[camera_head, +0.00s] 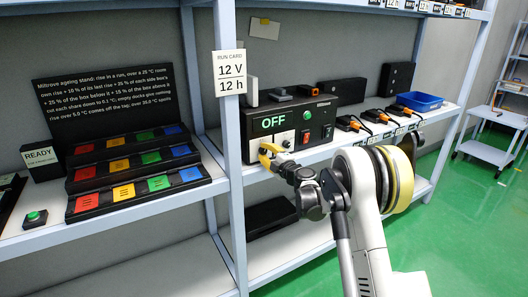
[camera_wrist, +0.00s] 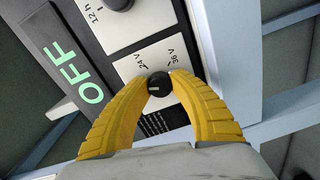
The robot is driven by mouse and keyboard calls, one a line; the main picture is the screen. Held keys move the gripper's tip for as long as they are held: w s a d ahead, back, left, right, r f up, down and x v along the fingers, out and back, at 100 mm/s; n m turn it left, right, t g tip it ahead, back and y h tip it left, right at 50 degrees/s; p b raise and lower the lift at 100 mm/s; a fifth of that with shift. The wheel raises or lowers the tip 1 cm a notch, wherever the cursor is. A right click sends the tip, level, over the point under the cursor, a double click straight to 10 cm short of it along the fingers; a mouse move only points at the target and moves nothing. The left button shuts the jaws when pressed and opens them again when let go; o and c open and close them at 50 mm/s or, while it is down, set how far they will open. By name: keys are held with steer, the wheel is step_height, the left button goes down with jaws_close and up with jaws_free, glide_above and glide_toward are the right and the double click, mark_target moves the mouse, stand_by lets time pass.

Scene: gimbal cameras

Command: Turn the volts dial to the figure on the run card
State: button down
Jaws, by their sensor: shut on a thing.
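The run card (camera_head: 230,72) on the shelf post reads 12 V and 12 h. The black power unit (camera_head: 325,120) on the shelf shows OFF in green, which also shows in the wrist view (camera_wrist: 75,72). My gripper (camera_head: 267,154) is at its front panel. In the wrist view my yellow fingers (camera_wrist: 159,76) are shut on the small black volts dial (camera_wrist: 159,86), one on each side. The dial's pale pointer mark faces left in that view. The 24 V and 36 V labels show beside it; a 12 V label cannot be made out. The panel's lower part is hidden by the fingers.
A second knob (camera_wrist: 120,3) with a 12 h label sits close by. A READY box (camera_head: 42,158) and docks with coloured blocks (camera_head: 135,170) stand on the left shelf.

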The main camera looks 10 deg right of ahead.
steer(key=shift+n, duration=2)
steer(key=c, duration=1.1)
jaws_free()
steer(key=shift+s, duration=0.1)
steer(key=v, duration=1.2)
steer(key=shift+r, duration=0.2)
